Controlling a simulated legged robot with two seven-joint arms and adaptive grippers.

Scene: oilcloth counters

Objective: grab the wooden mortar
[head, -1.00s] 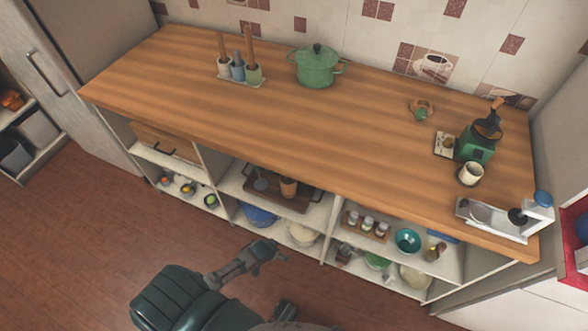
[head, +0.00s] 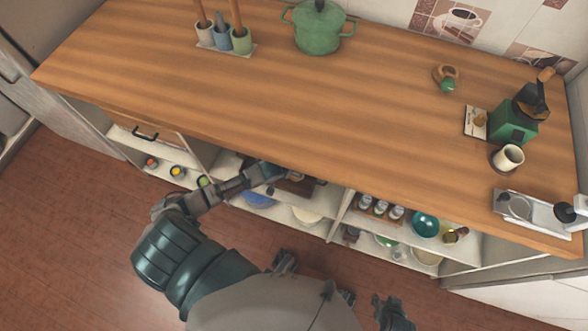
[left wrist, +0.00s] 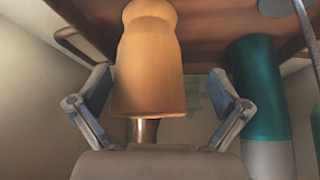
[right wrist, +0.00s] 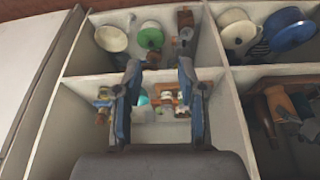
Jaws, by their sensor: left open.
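The wooden mortar (left wrist: 148,65) is a tan, rounded wooden piece in the left wrist view. It stands between the two spread fingers of my left gripper (left wrist: 158,95), with gaps showing beside it, so the fingers are not closed on it. In the head view my left gripper (head: 270,173) reaches into the middle shelf under the counter edge, and the mortar is mostly hidden there. My right gripper (right wrist: 158,75) has its fingers apart and empty, facing the shelves. In the head view my right gripper (head: 393,314) is low, away from the shelf.
A teal cylinder with a pale end (left wrist: 262,95) stands close to the right finger in the left wrist view. A brown tray (left wrist: 218,25) is near the mortar. The wooden counter (head: 300,110) overhangs the shelves. Jars (head: 380,207) and a teal bowl (head: 425,224) fill the right compartment.

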